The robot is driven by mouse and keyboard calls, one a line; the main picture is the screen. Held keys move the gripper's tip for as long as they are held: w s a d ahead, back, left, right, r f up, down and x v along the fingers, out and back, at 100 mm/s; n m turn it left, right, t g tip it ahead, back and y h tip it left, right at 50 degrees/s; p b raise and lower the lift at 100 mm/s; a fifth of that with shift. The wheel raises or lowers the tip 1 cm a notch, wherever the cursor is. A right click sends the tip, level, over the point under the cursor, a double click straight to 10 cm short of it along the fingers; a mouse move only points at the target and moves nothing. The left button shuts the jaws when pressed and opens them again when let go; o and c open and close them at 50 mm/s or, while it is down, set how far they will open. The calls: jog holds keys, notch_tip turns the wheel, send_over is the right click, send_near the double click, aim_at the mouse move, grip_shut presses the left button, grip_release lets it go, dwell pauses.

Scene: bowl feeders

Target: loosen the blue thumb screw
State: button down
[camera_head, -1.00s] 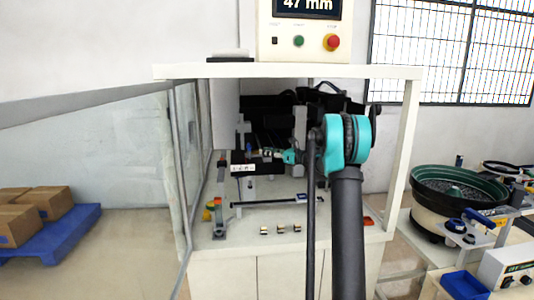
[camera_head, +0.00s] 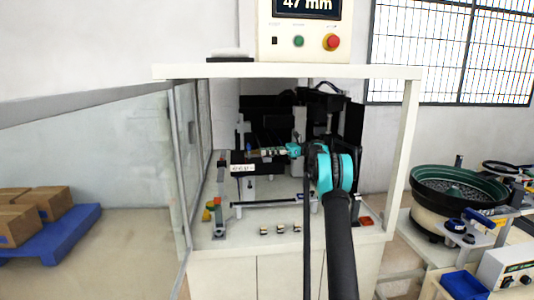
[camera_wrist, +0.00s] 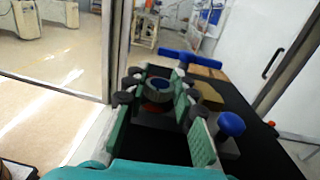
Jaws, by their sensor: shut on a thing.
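My gripper (camera_head: 268,153) reaches left into the white-framed station in the head view. A blue round knob (camera_wrist: 231,124) sits on a grey block, outside the right finger. I cannot tell for certain which blue piece is the thumb screw.
A horizontal rail (camera_head: 265,204) and several small metal pieces (camera_head: 281,229) are on the station's base (camera_head: 238,238). A clear panel (camera_head: 185,150) stands open at the left. A bowl feeder (camera_head: 458,190) stands to the right. Dark machinery fills the station's back.

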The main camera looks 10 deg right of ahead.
dwell(0.4)
jog(key=c, duration=1.2)
grip_release()
jog(key=w+d, duration=0.1)
jog(key=d, duration=1)
jog(key=shift+d, duration=0.4)
jog(key=shift+d, duration=0.1)
